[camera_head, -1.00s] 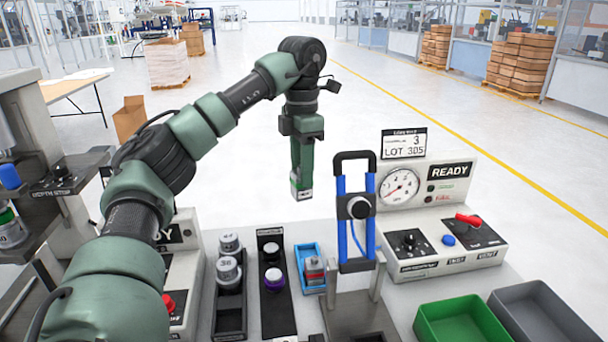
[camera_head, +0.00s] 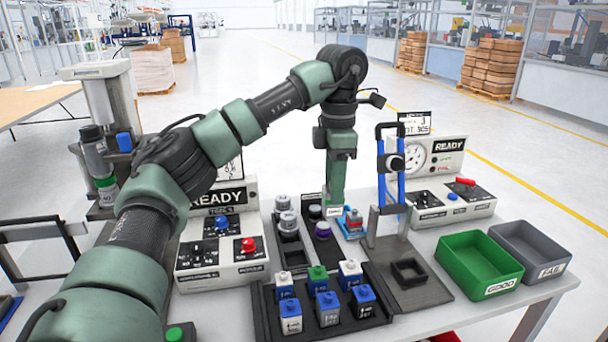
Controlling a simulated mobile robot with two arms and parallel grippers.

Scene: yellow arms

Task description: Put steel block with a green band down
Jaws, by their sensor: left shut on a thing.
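My left gripper (camera_head: 335,207) hangs from the dark green arm that comes in from the left and points straight down. It is shut on the steel block (camera_head: 334,213), of which only a small pale end shows below the fingers. The green band on it cannot be made out at this size. In the picture, the gripper is between the black button strip (camera_head: 311,226) and the blue tray (camera_head: 357,234), which holds a small grey and red piece (camera_head: 353,218). Whether the block touches the table cannot be told. My right gripper is out of view.
A black rack (camera_head: 262,318) holds several blue, white and green-topped blocks in front. A blue-handled press (camera_head: 381,178), a gauge box (camera_head: 452,160), a green bin (camera_head: 459,286) and a grey bin (camera_head: 508,238) stand to the right. A control box (camera_head: 200,278) is at left.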

